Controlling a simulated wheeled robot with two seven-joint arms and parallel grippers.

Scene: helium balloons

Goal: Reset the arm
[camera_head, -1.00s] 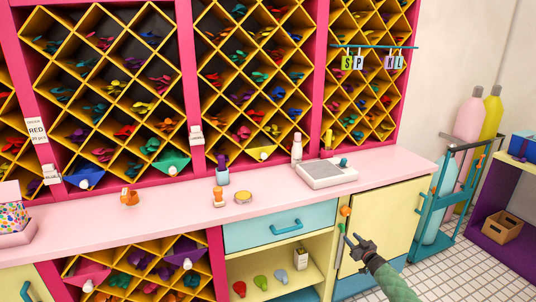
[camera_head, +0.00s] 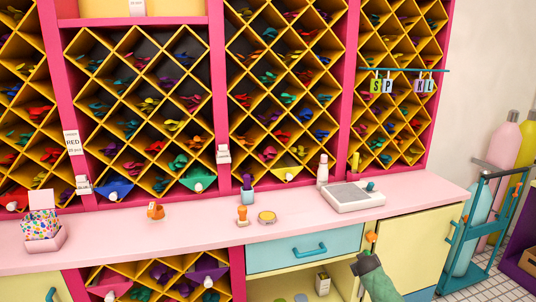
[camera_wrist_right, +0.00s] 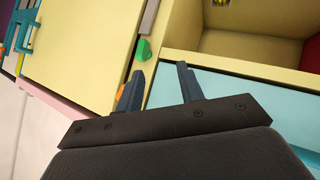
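My right arm (camera_head: 374,278) comes in at the bottom right of the head view, in front of the cabinet. Beyond the fingertips are a green piece (camera_wrist_right: 143,50) and an orange piece (camera_wrist_right: 120,90) at the edge of the yellow door (camera_wrist_right: 85,35). I cannot tell whether a finger touches them. My left gripper is not in view.
The pink counter (camera_head: 120,240) holds a scale (camera_head: 352,197), an orange stamp (camera_head: 243,215), an orange tape dispenser (camera_head: 155,211) and a confetti box (camera_head: 42,225). Behind it stand diamond racks of balloons (camera_head: 150,120). A teal cart (camera_head: 462,235) with gas cylinders stands at right.

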